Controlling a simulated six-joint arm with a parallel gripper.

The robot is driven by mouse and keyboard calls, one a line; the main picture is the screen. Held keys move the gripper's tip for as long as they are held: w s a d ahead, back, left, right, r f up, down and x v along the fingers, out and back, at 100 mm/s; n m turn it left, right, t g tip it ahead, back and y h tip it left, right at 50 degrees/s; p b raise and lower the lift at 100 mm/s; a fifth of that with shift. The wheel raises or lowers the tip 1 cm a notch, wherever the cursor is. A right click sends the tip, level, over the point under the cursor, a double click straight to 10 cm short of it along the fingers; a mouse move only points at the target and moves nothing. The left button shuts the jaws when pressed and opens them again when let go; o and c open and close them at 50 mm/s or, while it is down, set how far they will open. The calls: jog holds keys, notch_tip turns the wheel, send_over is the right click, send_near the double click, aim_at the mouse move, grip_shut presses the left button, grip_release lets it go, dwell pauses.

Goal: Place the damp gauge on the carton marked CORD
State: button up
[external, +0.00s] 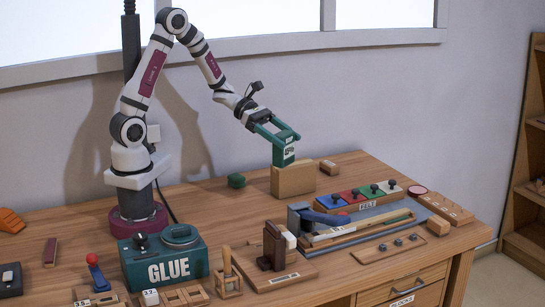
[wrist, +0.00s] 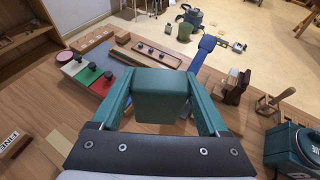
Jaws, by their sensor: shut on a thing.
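The damp gauge, a dark green block with a small white marked face (external: 288,152), is between the fingers of my gripper (external: 284,136). In the wrist view the green block (wrist: 161,95) fills the space between both fingers (wrist: 161,103). My gripper is shut on it. In the external view the gauge is upright, with its lower end at the top of a plain tan carton (external: 293,182). I cannot tell whether they touch. No lettering shows on the carton's visible sides, so the CORD mark cannot be read.
In front are the FELT tray (external: 367,206) and a green GLUE box (external: 168,270). A FINE-marked block (wrist: 10,143) shows at the wrist view's left edge.

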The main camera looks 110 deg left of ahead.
jog(key=w+a+r+n+y, duration=0.1)
jog(key=a+r+n+y, duration=0.2)
jog(key=a+r+y, duration=0.1)
jog(key=shift+t, duration=0.3)
jog(key=s+a+f, duration=0.1)
jog(key=a+f, duration=0.2)
jog(key=a, duration=0.1)
jog(key=s+a+f, duration=0.1)
jog(key=a+f, duration=0.6)
jog(key=shift+s+a, duration=0.3)
jog(key=shift+s, duration=0.1)
